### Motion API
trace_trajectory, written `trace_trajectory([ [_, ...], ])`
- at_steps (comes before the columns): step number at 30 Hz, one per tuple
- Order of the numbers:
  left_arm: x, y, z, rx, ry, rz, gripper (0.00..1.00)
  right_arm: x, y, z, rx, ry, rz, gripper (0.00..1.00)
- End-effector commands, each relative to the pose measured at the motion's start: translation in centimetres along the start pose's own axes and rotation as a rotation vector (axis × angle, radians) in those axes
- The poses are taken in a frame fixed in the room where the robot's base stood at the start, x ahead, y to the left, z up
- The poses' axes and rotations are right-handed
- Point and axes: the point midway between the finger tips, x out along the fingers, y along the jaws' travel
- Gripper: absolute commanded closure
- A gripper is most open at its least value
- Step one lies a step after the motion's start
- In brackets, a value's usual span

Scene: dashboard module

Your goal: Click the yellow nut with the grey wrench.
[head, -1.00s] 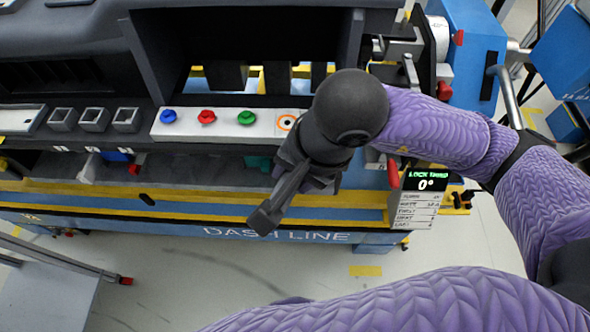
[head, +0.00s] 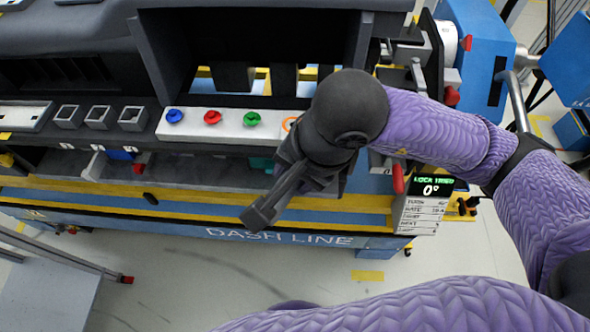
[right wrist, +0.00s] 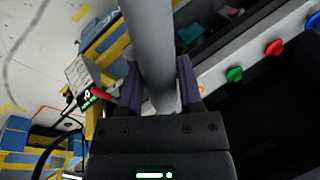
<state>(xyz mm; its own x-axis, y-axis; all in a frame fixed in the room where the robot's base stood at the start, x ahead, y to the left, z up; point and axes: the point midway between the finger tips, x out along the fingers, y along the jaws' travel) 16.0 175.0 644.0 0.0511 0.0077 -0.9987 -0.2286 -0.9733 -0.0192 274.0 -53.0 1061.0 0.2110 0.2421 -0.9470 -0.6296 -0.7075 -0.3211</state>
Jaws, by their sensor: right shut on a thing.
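Blue (head: 174,116), red (head: 212,117) and green (head: 251,118) nuts show on the strip. An orange ring (head: 290,123) is partly behind my wrist. I cannot make out the yellow nut. My left gripper is out of view.
A display (head: 432,187) by the red lever (head: 398,178) reads 0°. The dark dashboard frame (head: 150,50) rises behind the strip. Blue machinery (head: 480,50) stands at the right.

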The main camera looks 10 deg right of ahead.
Motion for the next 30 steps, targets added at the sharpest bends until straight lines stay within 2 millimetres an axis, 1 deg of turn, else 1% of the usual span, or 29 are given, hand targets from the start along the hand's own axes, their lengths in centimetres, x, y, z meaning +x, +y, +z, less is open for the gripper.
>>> trace_trajectory([
  [10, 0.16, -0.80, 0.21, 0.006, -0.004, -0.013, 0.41, 0.10, -0.16, -0.03, 0.012, 0.005, -0.001, 1.00],
  [17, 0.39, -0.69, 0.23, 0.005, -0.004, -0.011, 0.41, 0.25, -0.39, -0.02, 0.031, 0.011, 0.000, 1.00],
  [30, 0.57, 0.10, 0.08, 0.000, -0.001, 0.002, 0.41, 0.33, -0.63, -0.04, 0.049, 0.017, -0.001, 1.00],
])
